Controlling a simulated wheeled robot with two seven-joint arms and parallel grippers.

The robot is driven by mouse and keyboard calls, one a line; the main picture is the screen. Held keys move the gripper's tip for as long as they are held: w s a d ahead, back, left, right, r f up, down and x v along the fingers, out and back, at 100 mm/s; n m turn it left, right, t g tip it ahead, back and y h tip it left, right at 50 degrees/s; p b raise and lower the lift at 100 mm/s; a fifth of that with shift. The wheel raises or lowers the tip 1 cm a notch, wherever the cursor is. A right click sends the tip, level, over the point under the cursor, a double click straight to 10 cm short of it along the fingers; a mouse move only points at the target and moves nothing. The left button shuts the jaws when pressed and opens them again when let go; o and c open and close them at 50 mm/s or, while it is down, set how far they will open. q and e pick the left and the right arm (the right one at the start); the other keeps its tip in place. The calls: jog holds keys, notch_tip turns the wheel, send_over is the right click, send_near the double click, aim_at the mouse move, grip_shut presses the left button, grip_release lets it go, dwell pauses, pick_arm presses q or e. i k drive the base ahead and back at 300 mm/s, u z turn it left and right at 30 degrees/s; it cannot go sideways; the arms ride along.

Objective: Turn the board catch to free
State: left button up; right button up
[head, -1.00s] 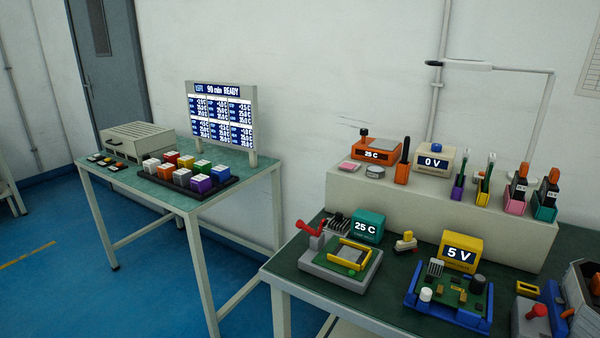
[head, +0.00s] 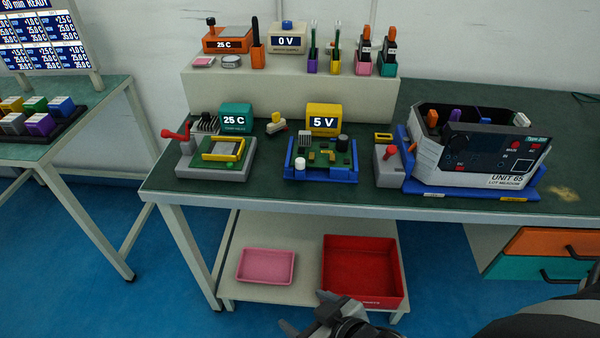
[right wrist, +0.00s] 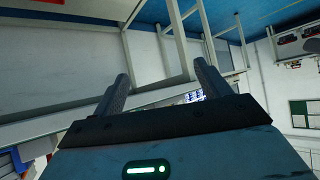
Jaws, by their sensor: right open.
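A green circuit board (head: 326,154) lies in a blue holder (head: 322,175) in front of the yellow 5 V box (head: 323,118) on the right-hand bench. A red-handled lever (head: 176,133) rises from a grey fixture (head: 214,171) to its left. A red knob (head: 391,152) tops a grey block (head: 388,173) beside the UNIT 65 housing (head: 465,180). I cannot tell which of these is the board catch. My right gripper (head: 307,311) is open and empty at the lower edge, below the bench top. Its two fingers (right wrist: 161,70) stand apart in the right wrist view. My left gripper is out of view.
The green bench top (head: 270,201) has a clear front strip. A pink tray (head: 266,266) and a red bin (head: 362,272) sit on the shelf below. A raised beige shelf (head: 290,95) stands behind. Orange and teal drawers (head: 545,242) are at right.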

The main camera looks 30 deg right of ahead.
aim_at(300, 161)
jog(key=z, duration=0.85)
jog(key=k, duration=0.25)
jog(key=u, duration=0.05)
